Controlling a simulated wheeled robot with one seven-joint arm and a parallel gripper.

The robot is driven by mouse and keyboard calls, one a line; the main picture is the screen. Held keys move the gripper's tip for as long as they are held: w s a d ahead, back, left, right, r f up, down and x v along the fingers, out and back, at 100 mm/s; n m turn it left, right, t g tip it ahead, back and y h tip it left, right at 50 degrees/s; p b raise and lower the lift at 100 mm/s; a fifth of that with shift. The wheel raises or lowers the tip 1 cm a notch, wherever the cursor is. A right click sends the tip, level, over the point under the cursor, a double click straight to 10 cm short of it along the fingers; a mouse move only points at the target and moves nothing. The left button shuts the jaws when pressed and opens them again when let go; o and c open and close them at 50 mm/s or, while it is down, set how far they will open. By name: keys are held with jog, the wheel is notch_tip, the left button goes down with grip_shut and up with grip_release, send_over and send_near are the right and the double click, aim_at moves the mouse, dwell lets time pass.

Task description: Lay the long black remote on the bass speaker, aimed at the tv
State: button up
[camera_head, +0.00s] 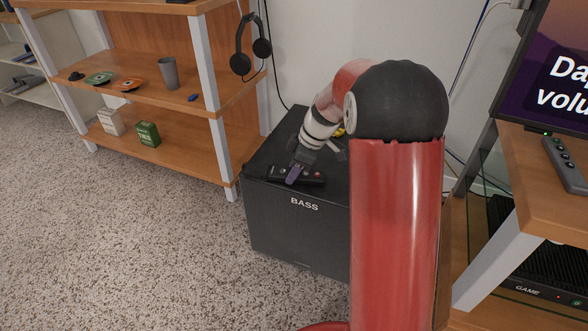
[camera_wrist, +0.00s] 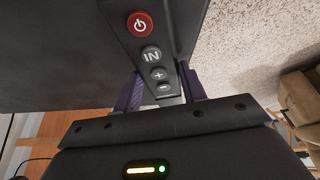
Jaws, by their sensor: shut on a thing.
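The long black remote (camera_head: 313,177) is at the front edge of the bass speaker's top, held level or nearly so; I cannot tell whether it touches the top. Its red-button end points right, towards the tv side. In the wrist view the remote (camera_wrist: 150,55) shows a red power button, IN, plus and minus between the fingers. The bass speaker (camera_head: 290,225) is a black box on the carpet, partly hidden by my arm. The tv (camera_head: 555,70) is at the upper right, cut off.
A grey remote (camera_head: 562,163) lies on the wooden tv stand (camera_head: 535,185), with a game console (camera_head: 535,287) below. A wooden shelf (camera_head: 175,95) left of the speaker holds a cup (camera_head: 168,74) and small boxes. Headphones (camera_head: 250,45) hang nearby. Carpet (camera_head: 130,240) at the left front is clear.

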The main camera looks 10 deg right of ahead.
jog(key=o, duration=1)
jog(key=shift+r, duration=0.1)
jog(key=p+v, duration=0.2)
jog(key=v, duration=1)
jog(key=s+a+r+m+t+h, duration=0.1)
jog(key=s+a+r+m, duration=0.15)
jog(key=s, duration=0.45)
jog(key=s+a+r+m+t+h, duration=0.1)
jog(key=s+r+m, duration=0.25)
jog(key=s, duration=0.35)
jog(key=s+f+m+t+h, duration=0.2)
jog(key=s+m, duration=0.5)
jog(key=s, duration=0.6)
jog(key=shift+a+f+m, duration=0.3)
jog(key=shift+f, duration=0.05)
jog(key=shift+s, duration=0.15)
